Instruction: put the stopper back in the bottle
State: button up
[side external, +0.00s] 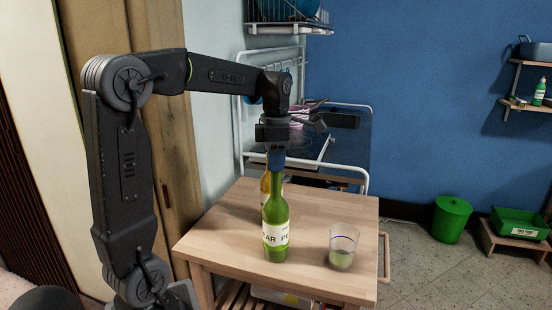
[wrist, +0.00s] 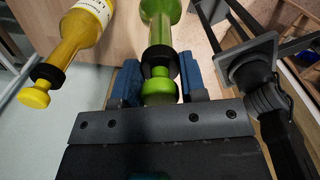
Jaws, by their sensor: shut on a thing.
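A green bottle (side external: 276,225) with a white label stands upright near the front of the wooden table. My gripper (side external: 276,160) points straight down over its neck. In the wrist view, the blue-padded fingers (wrist: 160,88) are shut on a green stopper (wrist: 158,92). The stopper is in line with the black-collared mouth of the green bottle (wrist: 160,30), right at the collar. How deep it sits in the neck, I cannot tell. In the side view, the fingers hide the stopper and the bottle's mouth.
A yellow bottle (wrist: 88,22) with a yellow stopper (wrist: 35,97) in its mouth stands close by, partly behind the green one in the side view. A clear glass (side external: 342,247) with some greenish liquid stands to the right on the table (side external: 215,240). The table's right rear is clear.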

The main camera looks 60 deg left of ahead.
jog(key=o, duration=1)
jog(key=shift+c, duration=0.2)
jog(key=shift+o, duration=0.4)
jog(key=o, duration=0.4)
jog(key=shift+r, duration=2.25)
grip_shut()
